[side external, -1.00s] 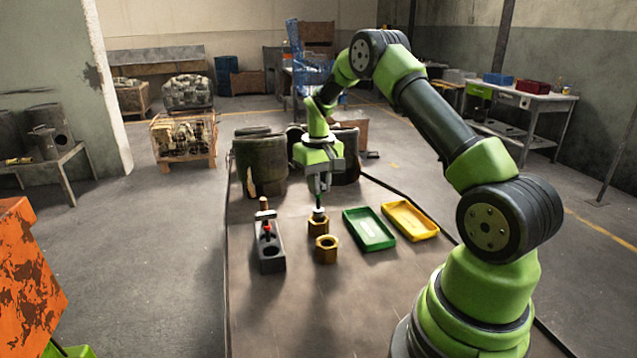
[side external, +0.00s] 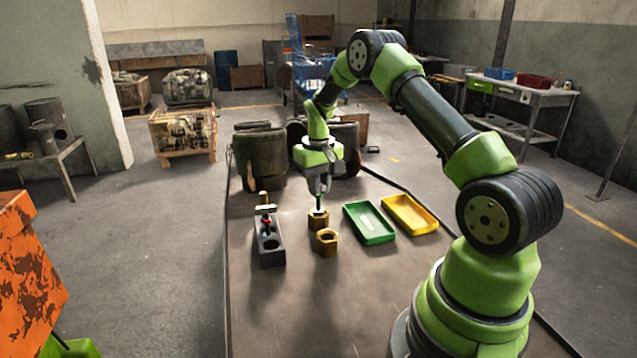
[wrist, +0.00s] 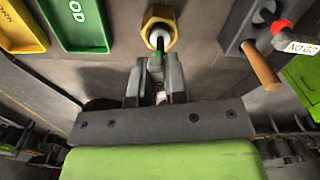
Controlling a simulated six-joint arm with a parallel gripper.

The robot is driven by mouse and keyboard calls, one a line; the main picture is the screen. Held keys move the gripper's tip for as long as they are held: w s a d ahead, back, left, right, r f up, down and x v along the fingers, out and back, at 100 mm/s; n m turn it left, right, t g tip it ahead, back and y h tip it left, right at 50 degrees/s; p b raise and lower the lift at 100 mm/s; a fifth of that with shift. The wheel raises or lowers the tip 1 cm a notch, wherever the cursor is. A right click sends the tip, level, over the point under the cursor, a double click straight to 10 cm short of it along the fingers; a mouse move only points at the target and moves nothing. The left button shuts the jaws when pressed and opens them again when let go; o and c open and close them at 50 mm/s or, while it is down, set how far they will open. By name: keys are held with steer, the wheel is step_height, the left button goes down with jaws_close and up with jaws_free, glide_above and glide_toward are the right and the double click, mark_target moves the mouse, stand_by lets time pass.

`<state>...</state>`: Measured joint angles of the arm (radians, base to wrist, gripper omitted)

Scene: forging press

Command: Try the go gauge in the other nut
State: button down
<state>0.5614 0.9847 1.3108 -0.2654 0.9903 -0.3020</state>
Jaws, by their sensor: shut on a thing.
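My gripper (side external: 319,190) is shut on the go gauge (side external: 319,204), which stands upright over the far brass hex nut (side external: 318,220) on the bench.
A green tray (side external: 370,224) and a yellow tray (side external: 410,214) lie to the right, both empty. Dark drums (side external: 259,160) stand behind.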

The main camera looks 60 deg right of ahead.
steer(key=shift+f, duration=0.55)
steer(key=shift+r, duration=0.1)
stand_by(0.9)
steer(key=shift+r, duration=1.6)
steer(key=shift+r, duration=0.1)
steer(key=shift+r, duration=1.9)
